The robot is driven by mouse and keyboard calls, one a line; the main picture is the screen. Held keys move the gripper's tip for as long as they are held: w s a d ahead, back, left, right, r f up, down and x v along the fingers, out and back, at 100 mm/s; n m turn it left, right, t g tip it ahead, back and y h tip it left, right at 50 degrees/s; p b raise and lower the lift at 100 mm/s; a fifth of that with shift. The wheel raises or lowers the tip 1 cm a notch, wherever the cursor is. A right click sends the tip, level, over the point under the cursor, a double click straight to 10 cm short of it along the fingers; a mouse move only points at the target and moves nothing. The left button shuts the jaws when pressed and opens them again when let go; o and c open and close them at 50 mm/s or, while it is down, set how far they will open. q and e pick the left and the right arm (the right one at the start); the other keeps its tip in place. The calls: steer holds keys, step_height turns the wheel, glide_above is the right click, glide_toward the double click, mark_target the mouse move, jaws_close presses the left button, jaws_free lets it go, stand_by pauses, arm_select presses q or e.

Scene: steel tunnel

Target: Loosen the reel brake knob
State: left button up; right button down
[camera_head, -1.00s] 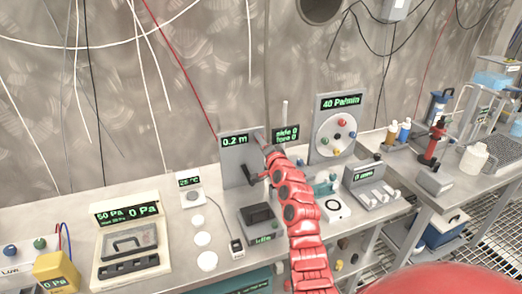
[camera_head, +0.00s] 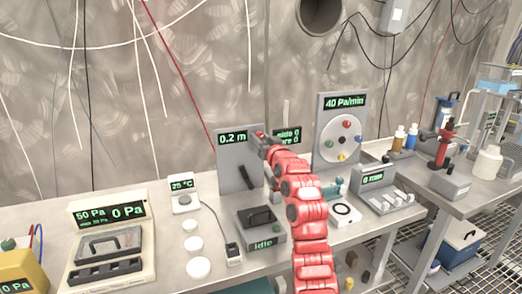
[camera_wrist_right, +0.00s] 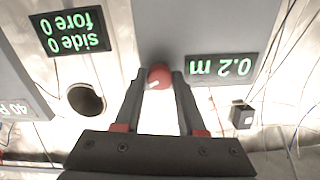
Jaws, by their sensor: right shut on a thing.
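The red knob (camera_wrist_right: 159,77) sits at the edge of the grey reel panel (camera_head: 227,170), beside its "0.2 m" display (camera_head: 232,136). In the wrist view, my right gripper (camera_wrist_right: 158,80) has its two dark fingers on either side of the knob, closed on it. A pale mark shows on the knob's face. In the head view, my right gripper (camera_head: 262,141) reaches the panel's upper right edge, and its red arm hides part of what is behind. A dark bar (camera_head: 245,178) shows on the panel's front. My left gripper is not in view.
A "side 0 fore 0" display (camera_wrist_right: 71,33) is close beside the gripper. A dial panel with coloured knobs (camera_head: 341,133) stands to the right. A grey "idle" box (camera_head: 260,225) and white discs (camera_head: 198,267) are on the bench in front. Cables hang along the wall.

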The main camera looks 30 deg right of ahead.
steer(key=n+b, duration=0.2)
steer(key=n, duration=0.1)
steer(key=n+b, duration=0.2)
steer(key=n, duration=0.1)
steer(key=shift+f+n, duration=0.2)
steer(key=shift+n, duration=0.1)
steer(key=n+b, duration=0.1)
steer(key=n, duration=0.2)
steer(key=shift+r, duration=0.1)
steer(key=shift+n, duration=1.7)
steer(key=c, duration=0.5)
jaws_free()
steer(key=shift+r, duration=0.1)
steer(key=shift+s, duration=0.1)
